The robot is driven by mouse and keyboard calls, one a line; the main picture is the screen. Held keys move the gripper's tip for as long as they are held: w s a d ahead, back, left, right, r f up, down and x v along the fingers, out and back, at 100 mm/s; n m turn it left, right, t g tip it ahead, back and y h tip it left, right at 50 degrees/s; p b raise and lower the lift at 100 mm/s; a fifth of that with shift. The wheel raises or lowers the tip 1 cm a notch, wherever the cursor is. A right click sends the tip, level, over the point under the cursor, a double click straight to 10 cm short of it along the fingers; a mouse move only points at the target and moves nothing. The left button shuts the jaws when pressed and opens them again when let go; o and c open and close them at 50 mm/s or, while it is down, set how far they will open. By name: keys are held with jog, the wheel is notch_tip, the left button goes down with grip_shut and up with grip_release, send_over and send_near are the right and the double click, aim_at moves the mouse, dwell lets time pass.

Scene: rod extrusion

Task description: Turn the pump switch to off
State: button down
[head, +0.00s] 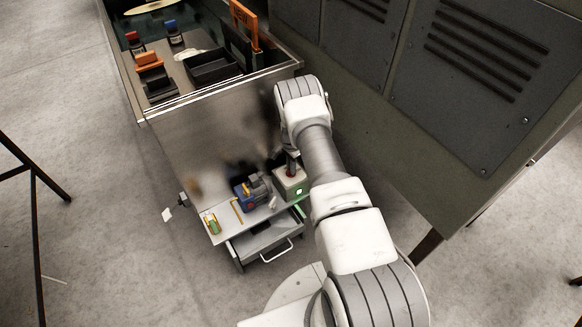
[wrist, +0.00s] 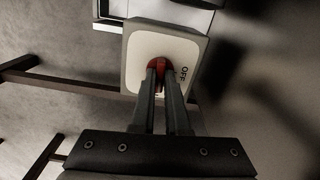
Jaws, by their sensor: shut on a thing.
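The pump switch is a pale box (head: 283,185) with a red knob (head: 292,172), at the right end of the small shelf in the head view. In the wrist view its light face plate (wrist: 140,62) fills the upper middle, with the word OFF printed to the right of the red knob (wrist: 155,64). My gripper (wrist: 159,68) is shut on the red knob, its two dark fingers on either side of it. The fingers hide much of the knob, so its exact pointing direction is hard to tell. A small lit spot shows on the box front.
A blue and grey pump-like device (head: 252,190) stands left of the switch on the shelf (head: 222,228), above a drawer with a handle (head: 276,252). A metal tank (head: 185,150) rises behind. A large dark cabinet (head: 440,120) stands close on the right. The floor at left is mostly clear.

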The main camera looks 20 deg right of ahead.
jog(key=n, duration=0.8)
jog(key=shift+n, duration=0.3)
jog(key=n, duration=0.4)
jog(key=shift+n, duration=2.1)
jog(key=c, duration=0.9)
grip_release()
